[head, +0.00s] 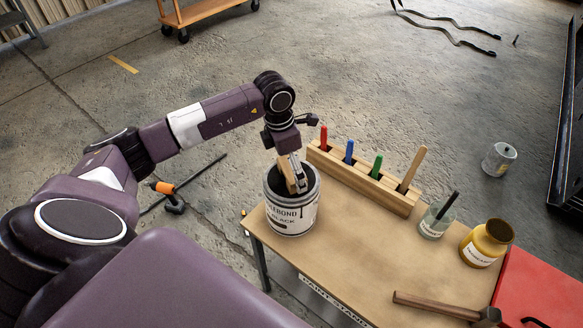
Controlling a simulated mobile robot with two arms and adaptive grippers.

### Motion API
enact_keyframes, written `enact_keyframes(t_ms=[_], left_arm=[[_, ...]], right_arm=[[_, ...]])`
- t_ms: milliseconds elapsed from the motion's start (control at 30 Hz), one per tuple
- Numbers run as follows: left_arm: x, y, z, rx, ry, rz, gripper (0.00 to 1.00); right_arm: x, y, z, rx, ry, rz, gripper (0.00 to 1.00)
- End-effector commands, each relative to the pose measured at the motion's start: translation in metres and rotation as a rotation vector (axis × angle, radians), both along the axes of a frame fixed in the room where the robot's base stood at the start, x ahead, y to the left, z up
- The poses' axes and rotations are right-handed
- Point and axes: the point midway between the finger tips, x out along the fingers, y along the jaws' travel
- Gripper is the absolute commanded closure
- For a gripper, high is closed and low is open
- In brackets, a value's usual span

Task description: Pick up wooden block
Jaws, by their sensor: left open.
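A white paint can (291,216) with a dark open top stands at the left corner of the table. A tan piece that looks like the wooden block (286,174) shows at the can's mouth, tilted, its lower end against the dark interior. My left gripper (297,180) points down over the can with its jaws open, right beside the block. One finger overlaps the block in the picture, so I cannot tell whether the fingers touch it. My right gripper is not in view.
A wooden rack (362,184) with colored handles stands behind the can. A glass jar with a brush (436,222), a yellow jar (484,245) and a hammer (440,308) are to the right. The table's (345,240) middle is clear.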

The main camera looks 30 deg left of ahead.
Motion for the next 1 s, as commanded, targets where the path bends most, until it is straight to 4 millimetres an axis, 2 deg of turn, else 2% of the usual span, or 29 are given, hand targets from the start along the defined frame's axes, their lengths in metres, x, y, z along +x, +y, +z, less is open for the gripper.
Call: enact_keyframes(t_ms=[267,667,1000], left_arm=[[0.0005,-0.0006,-0.0034,-0.001,-0.001,0.0,0.04],[0.0006,-0.0005,-0.0028,-0.001,-0.002,0.0,0.48],[0.0014,-0.0004,0.001,-0.001,-0.003,0.0,0.48]], right_arm=[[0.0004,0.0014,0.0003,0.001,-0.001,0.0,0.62],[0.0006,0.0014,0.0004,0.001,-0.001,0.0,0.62],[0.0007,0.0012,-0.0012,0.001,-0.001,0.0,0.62]])
